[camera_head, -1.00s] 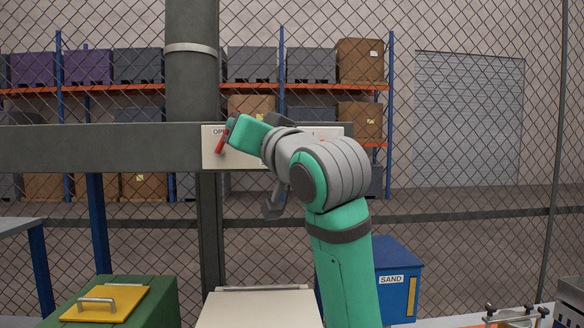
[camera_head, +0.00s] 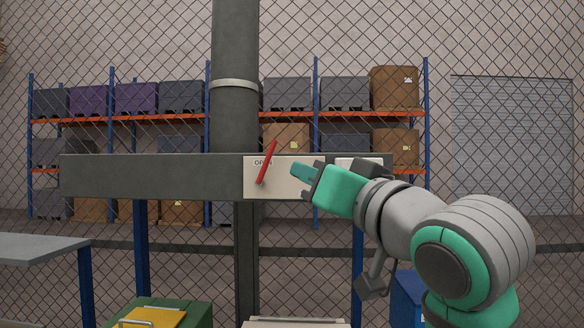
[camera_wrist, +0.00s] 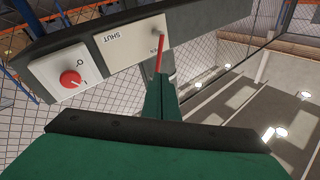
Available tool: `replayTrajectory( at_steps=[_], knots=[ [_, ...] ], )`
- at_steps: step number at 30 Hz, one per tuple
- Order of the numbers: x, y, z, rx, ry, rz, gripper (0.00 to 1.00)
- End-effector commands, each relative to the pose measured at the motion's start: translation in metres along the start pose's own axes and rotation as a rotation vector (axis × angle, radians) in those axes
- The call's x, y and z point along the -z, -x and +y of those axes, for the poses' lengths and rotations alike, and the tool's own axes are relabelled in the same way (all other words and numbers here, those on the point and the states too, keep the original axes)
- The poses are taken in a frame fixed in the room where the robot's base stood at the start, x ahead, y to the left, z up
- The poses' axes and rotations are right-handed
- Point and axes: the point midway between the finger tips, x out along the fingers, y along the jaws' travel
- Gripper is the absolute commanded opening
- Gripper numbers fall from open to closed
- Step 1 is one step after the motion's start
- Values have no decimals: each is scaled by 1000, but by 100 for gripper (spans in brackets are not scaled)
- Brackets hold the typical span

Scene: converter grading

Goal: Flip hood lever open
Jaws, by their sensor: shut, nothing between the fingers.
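The red hood lever (camera_head: 267,162) is mounted on a cream plate (camera_head: 283,190) on the grey hood beam. It leans over the OPEN label, its upper end tilted right, and covers part of the word. My gripper (camera_head: 298,170) is shut and empty, just right of the lever, with a small gap in the head view. In the wrist view the lever (camera_wrist: 160,54) stands beyond the tips of my green fingers (camera_wrist: 161,82); contact cannot be told there. The plate's SHUT label (camera_wrist: 117,38) shows in the wrist view and is hidden by my gripper in the head view.
A red round knob (camera_wrist: 71,79) sits on a second plate on the beam. The grey hood beam (camera_head: 150,177) runs left, with a vertical duct (camera_head: 235,120) behind. A green box with a yellow lid (camera_head: 150,318) stands below. Mesh fence and shelving are behind.

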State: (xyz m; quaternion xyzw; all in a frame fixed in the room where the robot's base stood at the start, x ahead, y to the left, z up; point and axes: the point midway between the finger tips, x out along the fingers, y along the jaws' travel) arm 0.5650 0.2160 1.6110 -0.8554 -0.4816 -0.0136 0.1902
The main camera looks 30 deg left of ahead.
Motion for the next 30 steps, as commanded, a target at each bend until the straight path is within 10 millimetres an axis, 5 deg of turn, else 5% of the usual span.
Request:
replayTrajectory(
  at_steps=[7,24,28,30],
  knots=[
    [1,24,2,-4,0,2,0],
    [1,27,3,-5,-2,3,0],
    [-2,26,24,-23,-37,30,0],
    [-5,27,51,-50,-74,65,0]
  ],
)
